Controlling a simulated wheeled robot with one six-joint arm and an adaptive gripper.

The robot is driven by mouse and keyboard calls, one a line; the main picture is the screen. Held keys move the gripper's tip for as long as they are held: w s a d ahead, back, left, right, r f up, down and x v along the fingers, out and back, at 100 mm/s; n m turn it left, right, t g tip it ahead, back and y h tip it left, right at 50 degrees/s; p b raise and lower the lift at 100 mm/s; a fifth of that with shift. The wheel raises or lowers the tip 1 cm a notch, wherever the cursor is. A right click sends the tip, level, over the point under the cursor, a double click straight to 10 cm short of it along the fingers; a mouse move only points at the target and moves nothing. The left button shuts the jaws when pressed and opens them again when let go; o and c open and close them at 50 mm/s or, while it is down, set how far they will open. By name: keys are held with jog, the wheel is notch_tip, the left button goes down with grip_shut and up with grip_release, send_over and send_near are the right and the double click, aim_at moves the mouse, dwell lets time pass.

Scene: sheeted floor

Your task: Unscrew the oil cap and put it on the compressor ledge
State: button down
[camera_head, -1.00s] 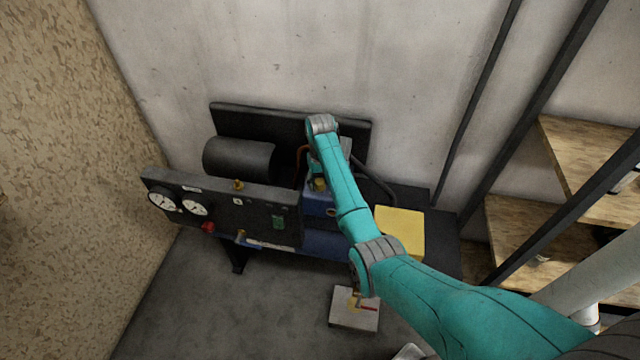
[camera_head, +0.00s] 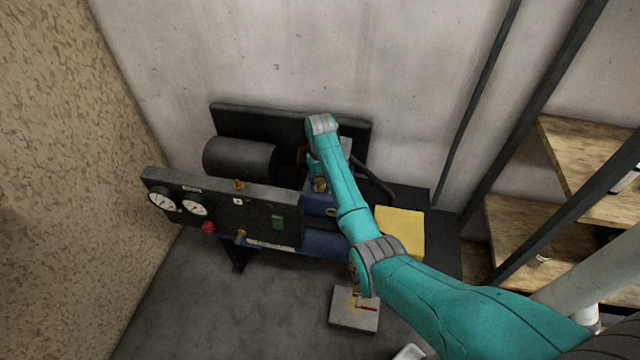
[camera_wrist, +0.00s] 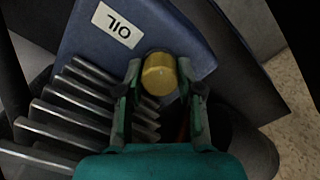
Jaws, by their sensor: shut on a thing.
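The oil cap (camera_wrist: 159,74) is a round yellow knob on the blue compressor body, beside a white label reading OIL (camera_wrist: 118,24). My gripper (camera_wrist: 160,88) has a finger on either side of the cap and is shut on it. In the head view the compressor (camera_head: 318,204) is mostly hidden behind my teal arm, and a small yellowish bit of the cap area shows beside the arm. I cannot tell whether the cap is still threaded in. The compressor ledge cannot be made out for certain; a yellow block (camera_head: 400,232) lies on the dark surface right of the compressor.
A dark panel with two gauges (camera_head: 178,203), a red knob (camera_head: 208,228) and brass fittings stands in front of the compressor. Metal cooling fins (camera_wrist: 75,105) lie close to my left finger. A box (camera_head: 354,309) sits on the floor. Wooden shelves (camera_head: 590,175) stand at the right.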

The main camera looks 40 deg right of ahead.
aim_at(320, 181)
jog(key=n, duration=0.5)
jog(key=shift+n, duration=0.3)
jog(key=n, duration=0.6)
jog(key=c, duration=1.7)
grip_release()
grip_shut()
jog(key=shift+r, duration=0.3)
jog(key=shift+r, duration=0.3)
jog(key=shift+r, duration=2)
jog(key=shift+r, duration=1.95)
